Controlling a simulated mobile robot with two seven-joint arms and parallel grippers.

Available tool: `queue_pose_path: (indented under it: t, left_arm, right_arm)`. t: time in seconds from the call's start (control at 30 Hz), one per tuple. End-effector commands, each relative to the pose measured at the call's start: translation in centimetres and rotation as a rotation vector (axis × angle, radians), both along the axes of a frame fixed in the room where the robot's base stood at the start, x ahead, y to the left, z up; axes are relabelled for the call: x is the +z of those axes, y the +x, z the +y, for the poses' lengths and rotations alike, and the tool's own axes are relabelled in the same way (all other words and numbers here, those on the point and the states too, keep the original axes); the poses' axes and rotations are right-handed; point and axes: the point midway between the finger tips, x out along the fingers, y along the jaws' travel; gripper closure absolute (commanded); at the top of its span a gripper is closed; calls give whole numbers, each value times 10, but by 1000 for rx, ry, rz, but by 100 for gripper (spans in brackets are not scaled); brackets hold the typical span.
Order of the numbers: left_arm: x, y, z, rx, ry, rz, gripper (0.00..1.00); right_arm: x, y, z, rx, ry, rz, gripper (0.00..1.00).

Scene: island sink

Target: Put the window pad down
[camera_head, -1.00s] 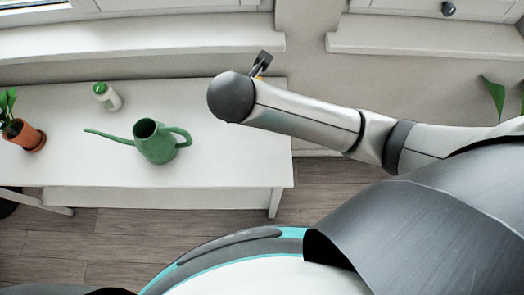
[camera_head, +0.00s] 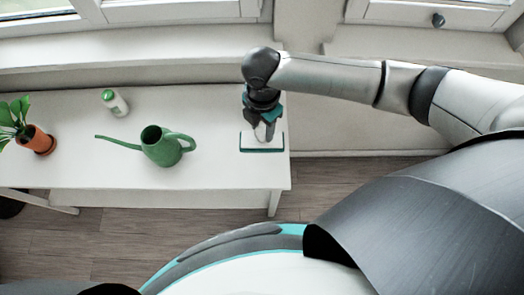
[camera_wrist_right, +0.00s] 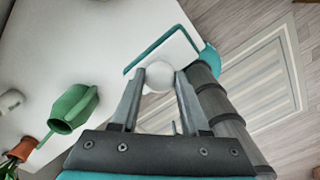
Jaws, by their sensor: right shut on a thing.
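The window pad (camera_head: 262,142) is a flat white and teal pad with a pale rounded handle. It is at the right end of the white table (camera_head: 215,110), over or on its top; I cannot tell whether it touches. My right gripper (camera_head: 264,122) points down above the pad, shut on its handle. In the right wrist view the pad (camera_wrist_right: 170,50) shows beyond the fingertips, and the pale round handle sits between the two fingers of the gripper (camera_wrist_right: 160,85). My left gripper is not in view.
A green watering can (camera_head: 162,148) stands left of the pad. A white bottle with a green cap (camera_head: 114,103) and a potted plant (camera_head: 38,140) stand further left. A window sill (camera_head: 150,48) runs behind the table. Some tabletop is clear between can and pad.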

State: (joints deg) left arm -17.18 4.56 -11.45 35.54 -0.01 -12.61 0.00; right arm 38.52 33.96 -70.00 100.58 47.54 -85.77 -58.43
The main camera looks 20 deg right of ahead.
Motion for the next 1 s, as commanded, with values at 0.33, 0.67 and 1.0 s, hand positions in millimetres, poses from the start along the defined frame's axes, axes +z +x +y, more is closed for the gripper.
queue_pose_path:
  t: [0.33,0.67,1.0]
  left_arm:
    - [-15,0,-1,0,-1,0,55]
    - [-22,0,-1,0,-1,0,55]
    - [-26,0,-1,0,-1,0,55]
  right_arm:
    - [-86,0,1,0,0,0,99]
    - [-118,0,1,-1,0,-1,99]
    - [-137,0,1,2,1,-3,99]
